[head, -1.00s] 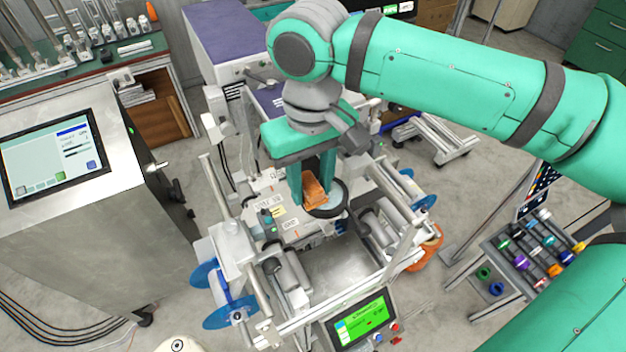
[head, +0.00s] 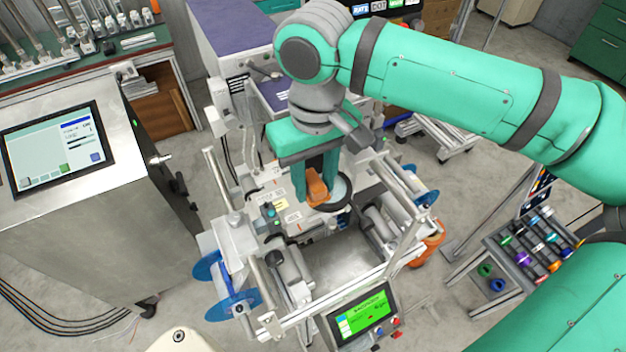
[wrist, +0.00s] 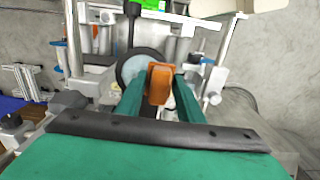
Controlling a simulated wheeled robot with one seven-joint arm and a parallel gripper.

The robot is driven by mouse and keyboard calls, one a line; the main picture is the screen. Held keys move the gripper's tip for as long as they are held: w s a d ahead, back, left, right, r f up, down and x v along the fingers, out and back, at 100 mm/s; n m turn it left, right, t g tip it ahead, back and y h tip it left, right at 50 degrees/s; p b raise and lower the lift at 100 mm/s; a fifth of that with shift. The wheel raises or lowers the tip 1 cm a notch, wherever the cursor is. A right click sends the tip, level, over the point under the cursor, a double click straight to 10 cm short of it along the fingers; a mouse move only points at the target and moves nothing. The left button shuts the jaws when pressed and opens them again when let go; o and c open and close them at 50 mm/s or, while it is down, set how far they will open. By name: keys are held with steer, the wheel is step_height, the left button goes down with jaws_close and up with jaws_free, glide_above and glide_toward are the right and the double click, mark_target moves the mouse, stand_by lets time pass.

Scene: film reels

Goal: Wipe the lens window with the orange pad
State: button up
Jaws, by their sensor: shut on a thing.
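My gripper (head: 317,188) is shut on the orange pad (head: 317,190), with one teal finger on each side of it. In the wrist view the pad (wrist: 160,84) stands out between the fingertips. The lens window (head: 342,187) is a round pale disc in a dark ring on the machine. The pad is at the left side of the window in the head view and overlaps it in the picture. In the wrist view the window (wrist: 131,70) shows to the left, partly hidden by finger and pad. I cannot tell if pad and glass touch.
The machine's frame has rollers, blue reels (head: 234,306) and upright posts around the window. A green-lit screen (head: 362,313) is at its front. A steel console (head: 95,190) stands left; a rack of coloured spools (head: 540,245) stands right.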

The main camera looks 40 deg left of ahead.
mark_target(341, 182)
steer(key=shift+w+d, duration=0.3)
steer(key=shift+w, duration=0.5)
steer(key=shift+w+d, duration=0.3)
steer(key=shift+w, duration=0.5)
steer(key=shift+w+d, duration=0.3)
steer(key=shift+w, duration=0.2)
steer(key=shift+w+d, duration=0.15)
steer(key=shift+w, duration=0.5)
steer(key=shift+s, duration=0.1)
steer(key=shift+s+a, duration=0.25)
steer(key=shift+s, duration=0.45)
steer(key=shift+s+a, duration=0.25)
steer(key=shift+s, duration=0.4)
steer(key=shift+s+a, duration=0.3)
steer(key=shift+s, duration=0.4)
steer(key=shift+s+a, duration=0.3)
steer(key=shift+s, duration=0.4)
steer(key=shift+r, duration=0.2)
